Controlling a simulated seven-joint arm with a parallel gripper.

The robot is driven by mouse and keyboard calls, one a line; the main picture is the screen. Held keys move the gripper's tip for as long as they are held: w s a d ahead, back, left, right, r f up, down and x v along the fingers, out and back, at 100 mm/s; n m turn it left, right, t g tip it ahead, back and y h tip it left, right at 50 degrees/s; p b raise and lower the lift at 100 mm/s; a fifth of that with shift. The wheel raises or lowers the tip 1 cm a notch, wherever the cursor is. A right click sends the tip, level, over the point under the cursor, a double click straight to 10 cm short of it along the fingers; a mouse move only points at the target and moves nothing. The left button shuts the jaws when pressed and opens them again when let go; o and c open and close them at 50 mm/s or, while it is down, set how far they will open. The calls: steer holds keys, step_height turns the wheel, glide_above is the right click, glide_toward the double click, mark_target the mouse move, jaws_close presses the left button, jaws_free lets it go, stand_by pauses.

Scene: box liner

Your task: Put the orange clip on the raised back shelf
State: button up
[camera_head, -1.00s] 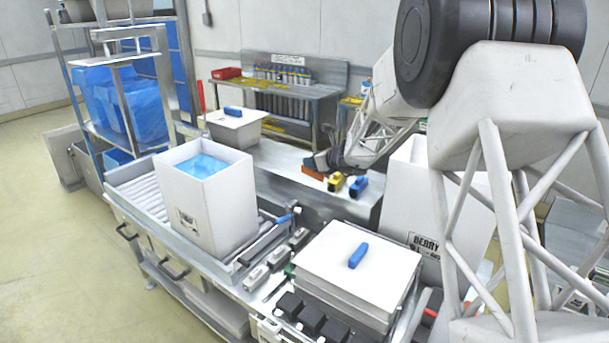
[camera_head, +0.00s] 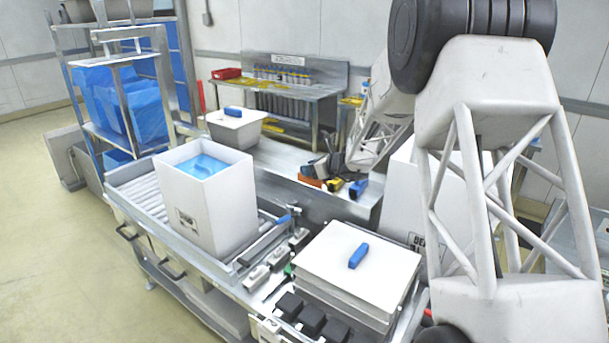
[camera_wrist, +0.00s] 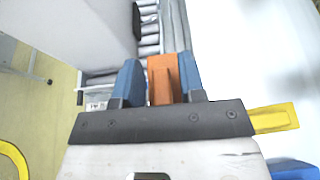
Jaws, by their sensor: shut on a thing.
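The orange clip (camera_head: 310,181) is at the raised back shelf (camera_head: 283,157), just left of the yellow clip. I cannot tell whether it touches the shelf surface. In the wrist view the orange clip (camera_wrist: 160,78) stands between the two blue fingers of my gripper (camera_wrist: 157,85). My gripper (camera_head: 320,170) is shut on it. In the head view the gripper's dark parts partly cover the clip.
A yellow clip (camera_head: 335,185) and a blue clip (camera_head: 358,188) lie close by on the right of the shelf. A tall white box (camera_head: 222,220) with blue liner stands in front. Shelf between bin and clips is clear.

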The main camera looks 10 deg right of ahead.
steer(key=shift+w+f, duration=0.25)
steer(key=shift+w, duration=2.4)
steer(key=shift+w+f, duration=0.25)
steer(key=shift+w, duration=2.45)
steer(key=shift+w+f, duration=0.25)
steer(key=shift+w, duration=2.4)
steer(key=shift+f, duration=1.75)
steer(key=shift+f, duration=0.15)
steer(key=o, duration=0.9)
